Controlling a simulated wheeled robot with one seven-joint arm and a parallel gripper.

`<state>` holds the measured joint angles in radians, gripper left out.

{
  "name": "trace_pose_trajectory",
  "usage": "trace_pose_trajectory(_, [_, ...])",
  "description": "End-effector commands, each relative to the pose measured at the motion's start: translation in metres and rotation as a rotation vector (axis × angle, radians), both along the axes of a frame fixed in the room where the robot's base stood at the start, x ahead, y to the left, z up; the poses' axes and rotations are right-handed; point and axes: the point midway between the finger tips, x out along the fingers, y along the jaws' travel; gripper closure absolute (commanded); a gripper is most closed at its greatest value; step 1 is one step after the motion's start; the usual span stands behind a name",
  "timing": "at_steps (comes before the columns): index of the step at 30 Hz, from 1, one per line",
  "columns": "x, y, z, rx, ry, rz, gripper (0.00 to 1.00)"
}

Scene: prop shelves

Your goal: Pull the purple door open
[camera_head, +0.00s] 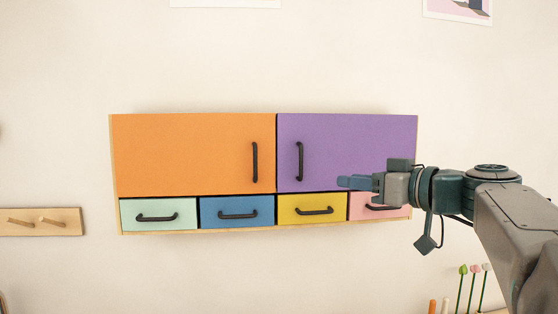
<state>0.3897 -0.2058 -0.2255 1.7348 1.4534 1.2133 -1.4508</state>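The purple door (345,140) is the upper right panel of a wall cabinet and looks shut. Its black vertical handle (299,161) is near its left edge. My gripper (342,182) reaches in from the right, in front of the door's lower part, pointing left. Its fingertips are right of the handle and a little below its middle, with a gap between in the picture. The fingers show side-on and overlap, so I cannot tell if they are open or shut. Nothing is seen held. My gripper and arm hide the door's lower right part.
An orange door (190,153) with a black handle is to the left. Below are mint (158,213), blue (237,212), yellow (312,209) and pink (364,209) drawers with black handles. A peg rack (40,222) hangs at left. Thin flower stems (472,290) stand at lower right.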

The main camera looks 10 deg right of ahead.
Motion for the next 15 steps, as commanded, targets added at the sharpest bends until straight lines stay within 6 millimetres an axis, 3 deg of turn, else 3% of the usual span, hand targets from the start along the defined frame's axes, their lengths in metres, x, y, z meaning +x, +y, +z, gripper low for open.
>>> trace_pose_trajectory(3, [0.001, -0.007, 0.017, -0.009, -0.062, -0.006, 0.69])
trace_pose_trajectory(8, [0.011, -0.002, 0.022, -0.011, -0.076, -0.006, 0.69])
trace_pose_trajectory(15, [0.05, 0.026, 0.024, -0.011, -0.072, -0.005, 0.69])
